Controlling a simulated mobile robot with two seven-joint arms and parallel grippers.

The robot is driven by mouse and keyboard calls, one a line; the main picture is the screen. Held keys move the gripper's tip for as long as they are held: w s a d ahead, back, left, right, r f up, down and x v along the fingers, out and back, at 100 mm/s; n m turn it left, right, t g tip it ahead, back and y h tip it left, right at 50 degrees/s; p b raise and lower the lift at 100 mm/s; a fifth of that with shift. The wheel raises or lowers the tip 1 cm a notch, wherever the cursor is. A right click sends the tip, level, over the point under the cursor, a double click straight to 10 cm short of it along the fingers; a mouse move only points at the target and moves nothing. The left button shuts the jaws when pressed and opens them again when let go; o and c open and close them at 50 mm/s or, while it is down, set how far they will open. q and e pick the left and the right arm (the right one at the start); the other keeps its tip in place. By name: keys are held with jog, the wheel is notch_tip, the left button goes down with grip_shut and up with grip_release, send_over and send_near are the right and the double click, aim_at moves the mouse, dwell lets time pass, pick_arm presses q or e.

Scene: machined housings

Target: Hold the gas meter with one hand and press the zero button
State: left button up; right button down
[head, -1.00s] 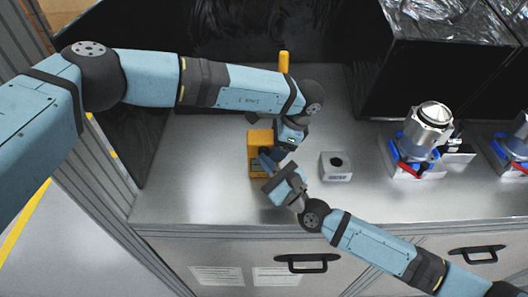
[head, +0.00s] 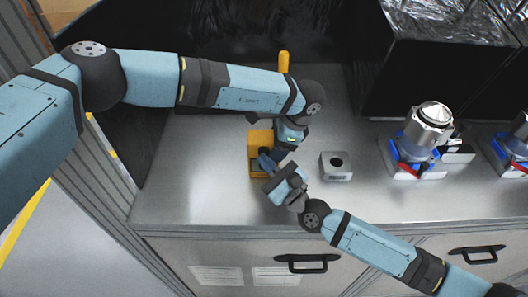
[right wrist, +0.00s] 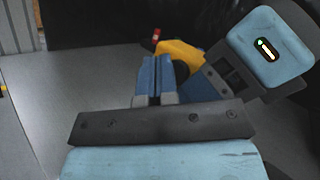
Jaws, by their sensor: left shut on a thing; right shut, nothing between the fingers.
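The gas meter (head: 259,137) is a yellow-orange box on the steel worktop, left of centre in the head view. It also shows in the right wrist view (right wrist: 184,52), partly hidden behind my fingers. My left gripper (head: 273,152) comes down from above and is shut on the meter from its right side; its fingertips are mostly hidden. My right gripper (head: 265,164) is shut and empty, with its blue fingertips right at the meter's front. I cannot tell whether they touch it. The zero button is hidden.
A grey block with a round hole (head: 336,166) stands just right of the grippers. A metal housing in a blue fixture (head: 428,125) stands farther right. A yellow upright piece (head: 284,62) shows behind my left arm. The worktop's left part is clear.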

jog(key=shift+s, duration=0.5)
jog(key=s, duration=0.5)
dwell(0.3)
pick_arm(q)
jog(key=o, duration=1.2)
